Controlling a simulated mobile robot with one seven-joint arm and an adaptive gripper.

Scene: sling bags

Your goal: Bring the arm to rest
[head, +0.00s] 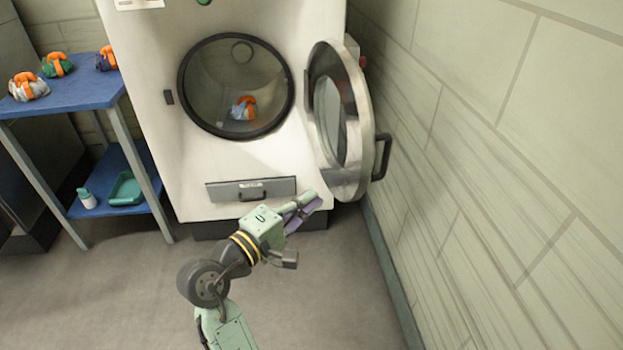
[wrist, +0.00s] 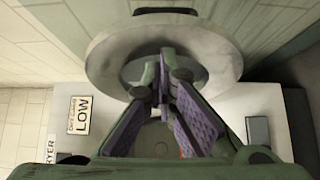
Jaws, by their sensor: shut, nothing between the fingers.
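My arm reaches up from the bottom of the head view, in front of the white dryer (head: 160,75). My gripper (head: 312,203) is in front of the dryer's lower right front, near the bottom of the open round door (head: 357,125). I cannot tell whether it touches the door. In the wrist view my gripper (wrist: 160,88) has its purple-padded fingers together at the tips, with nothing between them. The ring of the door (wrist: 105,60) shows behind the fingers.
A sling bag (head: 243,108) with an orange strap lies inside the drum. A block wall (head: 480,150) stands close at right. Floor at lower left is clear.

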